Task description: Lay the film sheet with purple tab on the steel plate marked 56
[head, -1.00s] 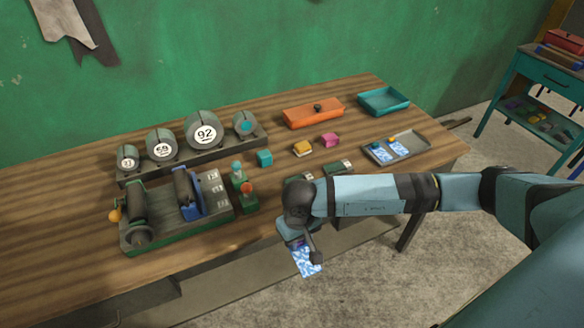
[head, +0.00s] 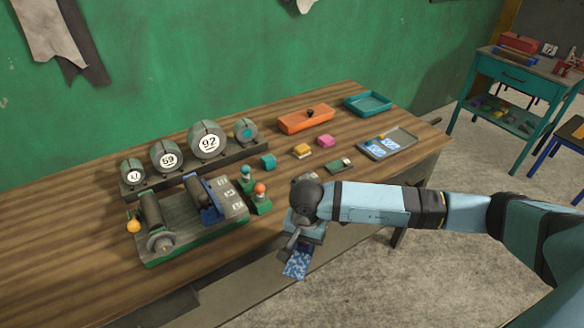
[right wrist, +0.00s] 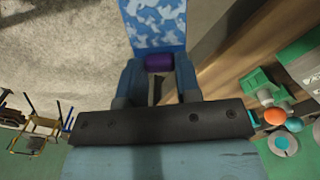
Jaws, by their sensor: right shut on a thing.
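My right gripper (head: 299,243) is shut on a blue-and-white film sheet (head: 297,265), which hangs in front of the table's front edge, over the floor. In the right wrist view the film sheet (right wrist: 156,28) extends beyond the fingers, and its purple tab (right wrist: 159,62) sits between them. No plate can be read as 56. A small dark plate with a pale label (head: 340,165) lies on the table behind my right arm, and another beside it is partly hidden by the wrist. My left gripper is not in view.
A roller device (head: 190,226) with pale number labels stands left of my gripper, near two green posts with teal and orange knobs. A grey tray (head: 405,144) holds other film sheets. An orange box (head: 306,119) lies farther back.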

